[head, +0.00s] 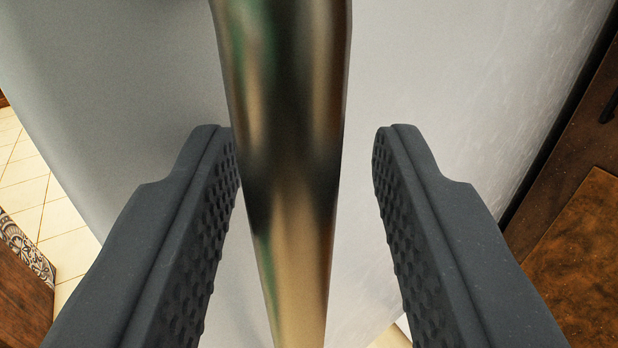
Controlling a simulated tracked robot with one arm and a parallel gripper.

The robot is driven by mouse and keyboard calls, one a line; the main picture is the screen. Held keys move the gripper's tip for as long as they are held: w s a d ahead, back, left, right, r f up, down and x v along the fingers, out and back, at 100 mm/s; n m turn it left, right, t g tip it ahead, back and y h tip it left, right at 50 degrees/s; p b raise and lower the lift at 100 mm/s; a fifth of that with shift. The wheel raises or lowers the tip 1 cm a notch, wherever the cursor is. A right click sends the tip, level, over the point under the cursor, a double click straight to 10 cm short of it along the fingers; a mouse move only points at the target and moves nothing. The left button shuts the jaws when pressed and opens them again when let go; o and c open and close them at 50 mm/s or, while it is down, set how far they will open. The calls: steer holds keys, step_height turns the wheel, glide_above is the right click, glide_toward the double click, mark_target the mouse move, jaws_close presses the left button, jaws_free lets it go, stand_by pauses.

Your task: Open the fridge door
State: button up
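The fridge door (120,75) is a pale grey surface that fills most of the head view. Its handle (290,120) is a shiny metal bar running from the top of the picture down to the bottom, between my fingers. My gripper (303,140) is open, with one dark, studded finger on each side of the handle. The left finger's tip is very close to the bar; I cannot tell whether it touches. A clear gap shows between the bar and the right finger. The hinge and the door's top are out of view.
A brown wooden cabinet (575,225) stands at the right, past a dark gap beside the fridge. Cream floor tiles (65,235) show at the left, with a wooden piece (20,290) and a patterned strip (25,245) at the lower left.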

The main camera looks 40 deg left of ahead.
steer(key=shift+s, duration=0.1)
steer(key=shift+s+d+f, duration=0.1)
steer(key=shift+s+d, duration=0.15)
steer(key=b+v, duration=0.3)
steer(key=v, duration=1)
steer(key=shift+b, duration=0.4)
